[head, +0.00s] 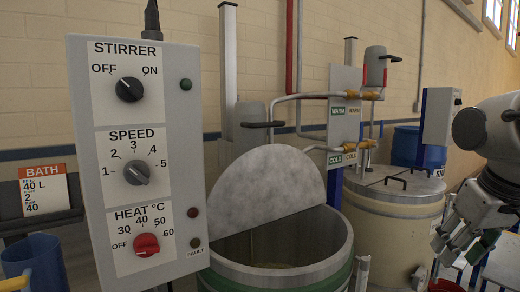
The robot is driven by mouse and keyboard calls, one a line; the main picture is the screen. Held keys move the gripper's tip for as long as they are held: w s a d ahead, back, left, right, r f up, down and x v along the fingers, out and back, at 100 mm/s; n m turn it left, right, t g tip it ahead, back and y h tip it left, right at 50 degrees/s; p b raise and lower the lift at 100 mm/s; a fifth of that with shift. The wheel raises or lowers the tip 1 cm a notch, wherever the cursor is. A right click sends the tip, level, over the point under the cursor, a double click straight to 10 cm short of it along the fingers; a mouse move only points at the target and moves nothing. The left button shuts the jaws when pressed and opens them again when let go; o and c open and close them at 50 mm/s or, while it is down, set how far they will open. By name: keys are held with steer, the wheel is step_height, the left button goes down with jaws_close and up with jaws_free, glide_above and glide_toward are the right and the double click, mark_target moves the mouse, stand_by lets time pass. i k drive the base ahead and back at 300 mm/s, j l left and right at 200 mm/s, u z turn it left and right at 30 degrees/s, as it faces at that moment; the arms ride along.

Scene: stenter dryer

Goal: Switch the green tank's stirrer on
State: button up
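A grey control box (180,150) stands at the left of the head view. Its top panel, marked STIRRER with OFF at left and ON at right, has a black knob (130,89); its pointer seems turned up-left toward OFF, though the mark is small. A green lamp (186,85) beside it looks dark. Behind the box is an open tank with a green band (320,278) and a raised grey lid (265,187). My gripper (460,247) is at the far right, pointing down, far from the knob. Its fingers look apart with nothing between them.
Below are a SPEED knob (137,171) and a red HEAT knob (147,245). A cream tank with a closed lid (395,187) stands right of the open tank. A blue container (35,262) is lower left.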

mark_target(128, 89)
steer(key=u, duration=1.25)
